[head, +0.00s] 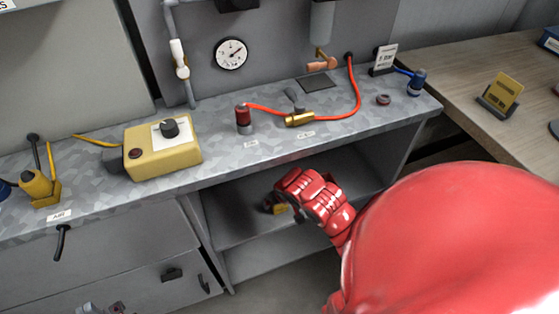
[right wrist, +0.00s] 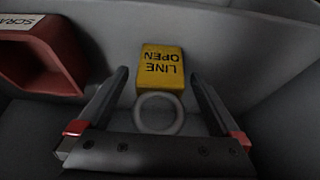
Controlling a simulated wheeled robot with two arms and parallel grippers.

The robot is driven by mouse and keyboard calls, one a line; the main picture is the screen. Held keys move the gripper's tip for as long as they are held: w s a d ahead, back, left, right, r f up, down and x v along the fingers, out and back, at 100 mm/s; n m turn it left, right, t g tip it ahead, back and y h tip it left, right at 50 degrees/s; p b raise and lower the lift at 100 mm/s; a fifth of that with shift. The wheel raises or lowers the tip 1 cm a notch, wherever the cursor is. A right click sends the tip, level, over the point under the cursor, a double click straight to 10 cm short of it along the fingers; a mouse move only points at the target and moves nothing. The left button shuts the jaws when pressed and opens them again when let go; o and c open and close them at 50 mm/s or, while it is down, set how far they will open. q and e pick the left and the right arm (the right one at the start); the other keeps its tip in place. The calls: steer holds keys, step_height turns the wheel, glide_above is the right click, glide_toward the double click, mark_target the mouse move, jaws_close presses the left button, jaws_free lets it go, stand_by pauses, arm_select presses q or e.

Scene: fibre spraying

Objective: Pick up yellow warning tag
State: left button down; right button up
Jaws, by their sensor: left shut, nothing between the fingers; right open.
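The yellow warning tag (right wrist: 161,66) shows in the right wrist view, with "LINE OPEN" upside down and a pale ring (right wrist: 158,113) on its near side. My right gripper (right wrist: 160,76) is open, one finger on each side of the tag and ring, with gaps visible. In the head view the right arm reaches into the shelf under the bench, and a small yellow patch (head: 280,208) shows beside its hand, probably the tag. The right fingers are mostly hidden there. My left gripper (head: 100,308) is shut and empty at the bottom left edge, partly cut off.
A red bin (right wrist: 40,55) with a partly seen label stands left of the tag. The grey bench top (head: 225,155) above the shelf holds a yellow box (head: 165,155), a red-capped cylinder (head: 243,118) and a red hose (head: 350,100). A wooden table (head: 455,70) stands at right.

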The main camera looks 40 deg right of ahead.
steer(key=shift+x, duration=1.1)
steer(key=c, duration=1.5)
steer(key=shift+r, duration=0.15)
